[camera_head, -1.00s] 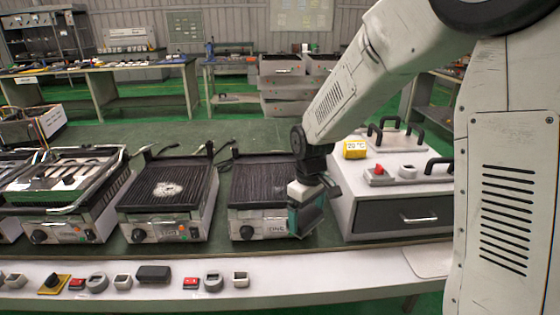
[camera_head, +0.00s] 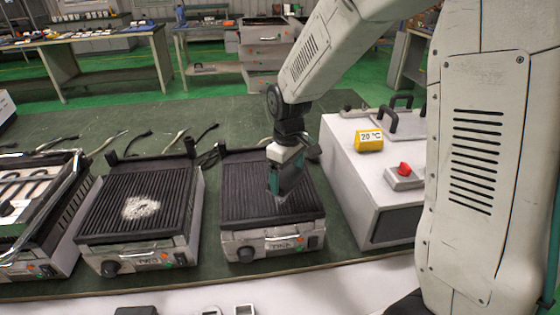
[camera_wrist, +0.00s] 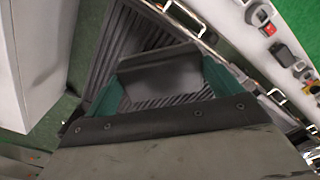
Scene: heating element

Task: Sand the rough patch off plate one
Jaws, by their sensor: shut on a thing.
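Plate one (camera_head: 240,190) is a dark ribbed hot plate in a metal housing labelled ONE, right of the middle in the head view. A faint grey patch (camera_head: 299,203) shows on its right part, partly hidden by my gripper. My gripper (camera_head: 285,185) points down over this right part. In the wrist view its teal fingers are shut on a dark grey block (camera_wrist: 160,78). The ribs of the plate show beyond the block. I cannot tell whether the block touches the plate.
A similar plate labelled TWO (camera_head: 105,213), with a white patch (camera_head: 140,208), stands to the left. Farther left is another unit with a metal frame (camera_head: 28,225). A white box with a yellow 20 °C display (camera_head: 369,140) and red switch (camera_head: 404,170) stands close on the right.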

